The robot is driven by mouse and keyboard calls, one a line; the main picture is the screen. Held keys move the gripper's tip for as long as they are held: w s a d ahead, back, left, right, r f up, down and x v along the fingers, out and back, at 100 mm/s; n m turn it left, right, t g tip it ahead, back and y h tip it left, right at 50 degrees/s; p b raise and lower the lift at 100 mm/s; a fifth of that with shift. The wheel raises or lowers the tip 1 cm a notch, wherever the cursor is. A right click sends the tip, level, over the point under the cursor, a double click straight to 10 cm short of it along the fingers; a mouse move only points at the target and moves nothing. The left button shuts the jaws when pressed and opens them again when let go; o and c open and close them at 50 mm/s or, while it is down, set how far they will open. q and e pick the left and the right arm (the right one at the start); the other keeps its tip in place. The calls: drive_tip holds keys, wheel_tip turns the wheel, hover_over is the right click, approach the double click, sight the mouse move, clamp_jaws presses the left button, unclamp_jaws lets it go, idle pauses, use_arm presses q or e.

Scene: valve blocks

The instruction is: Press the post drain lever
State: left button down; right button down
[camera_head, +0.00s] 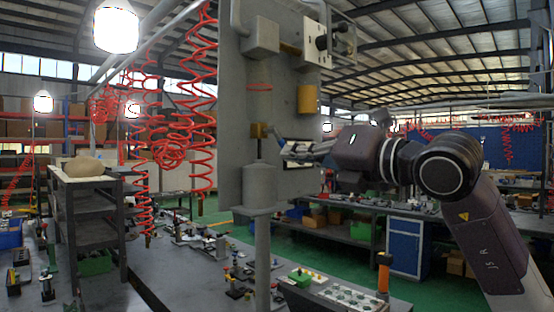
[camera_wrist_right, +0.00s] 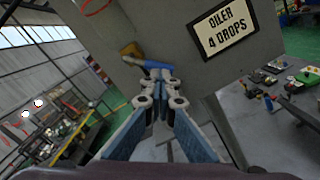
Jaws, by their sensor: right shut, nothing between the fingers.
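The grey post panel (camera_head: 235,110) stands upright in the middle of the head view. A small brass fitting (camera_head: 258,131) sits low on it, and a blue lever (camera_head: 277,136) sticks out from it to the right. The wrist view shows the brass fitting (camera_wrist_right: 132,51) and the blue lever (camera_wrist_right: 153,65) just beyond my fingertips. My right gripper (camera_head: 290,152) is shut and empty, coming in from the right. Its fingertips (camera_wrist_right: 158,75) are at the lever; I cannot tell whether they touch it. My left gripper is not in view.
A sign reading "OILER 4 DROPS" (camera_wrist_right: 228,28) is on the panel right of the lever. A grey cylinder (camera_head: 258,188) stands below the fitting. Red coiled hoses (camera_head: 200,90) hang at the left. The workbench (camera_head: 190,290) below holds small parts.

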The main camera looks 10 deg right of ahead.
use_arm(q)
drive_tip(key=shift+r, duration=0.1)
use_arm(e)
drive_tip(key=n, duration=0.2)
drive_tip(key=d+r+n, duration=0.1)
drive_tip(key=shift+w+d+n, duration=0.1)
drive_tip(key=shift+w+n, duration=0.3)
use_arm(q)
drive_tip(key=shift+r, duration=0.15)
use_arm(e)
drive_tip(key=shift+w+d+r+n+y, duration=0.1)
drive_tip(key=shift+d+r+n+y, duration=0.1)
drive_tip(key=shift+n, duration=0.45)
drive_tip(key=shift+w+d+r+n+y, duration=0.1)
drive_tip(key=shift+r+n+y, duration=0.1)
drive_tip(key=shift+n, duration=0.45)
idle(1.4)
idle(0.3)
